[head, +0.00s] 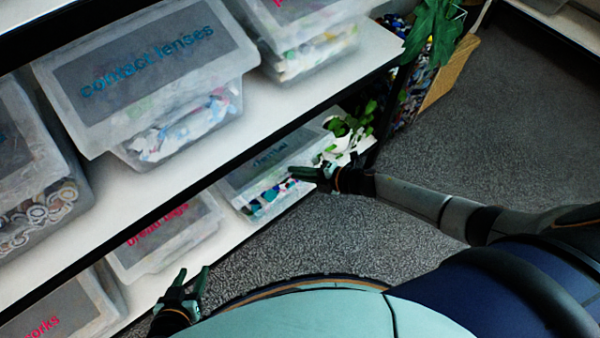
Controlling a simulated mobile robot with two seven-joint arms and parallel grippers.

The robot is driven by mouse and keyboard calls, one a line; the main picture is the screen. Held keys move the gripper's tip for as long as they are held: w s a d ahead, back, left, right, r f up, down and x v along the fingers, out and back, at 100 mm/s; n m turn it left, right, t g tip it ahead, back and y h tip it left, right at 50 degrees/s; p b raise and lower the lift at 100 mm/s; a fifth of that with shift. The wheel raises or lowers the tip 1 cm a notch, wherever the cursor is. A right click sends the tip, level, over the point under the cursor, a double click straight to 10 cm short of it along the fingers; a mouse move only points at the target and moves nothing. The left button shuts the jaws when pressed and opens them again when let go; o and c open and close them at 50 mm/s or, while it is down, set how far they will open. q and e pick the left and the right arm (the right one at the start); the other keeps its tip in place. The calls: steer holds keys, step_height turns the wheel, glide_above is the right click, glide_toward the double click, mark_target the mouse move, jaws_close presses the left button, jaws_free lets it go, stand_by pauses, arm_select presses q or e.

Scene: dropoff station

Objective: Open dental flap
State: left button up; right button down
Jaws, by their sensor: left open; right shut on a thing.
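The dental bin (257,204) is a translucent box with coloured bits inside, on the lower shelf in the middle of the head view. Its grey flap (255,172) carries blue lettering, partly hidden by the shelf above. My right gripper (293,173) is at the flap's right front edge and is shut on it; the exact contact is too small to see.
The upper shelf (300,105) overhangs the dental bin and holds the contact lenses bin (135,75) and others. A corks bin (50,312) is at lower left. Green leafy items (350,130) lie right of the dental bin by a dark post. The grey carpet (480,120) at right is clear.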

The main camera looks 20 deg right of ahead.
steer(key=shift+w+a+r, duration=0.1)
steer(key=shift+r, duration=0.05)
steer(key=c, duration=1)
jaws_free()
steer(key=p+v, duration=0.2)
steer(key=v, duration=1)
steer(key=shift+d, duration=0.25)
steer(key=s+a+r+m+t+h+p, duration=0.25)
steer(key=a+m, duration=0.35)
steer(key=m, duration=0.4)
steer(key=s+m+g+h, duration=0.2)
steer(key=s+m+h, duration=0.2)
steer(key=s+m, duration=0.4)
steer(key=m, duration=0.4)
steer(key=shift+s+d+f+m+p, duration=0.2)
steer(key=shift+s+f+m+p, duration=0.1)
steer(key=shift+s+p, duration=0.1)
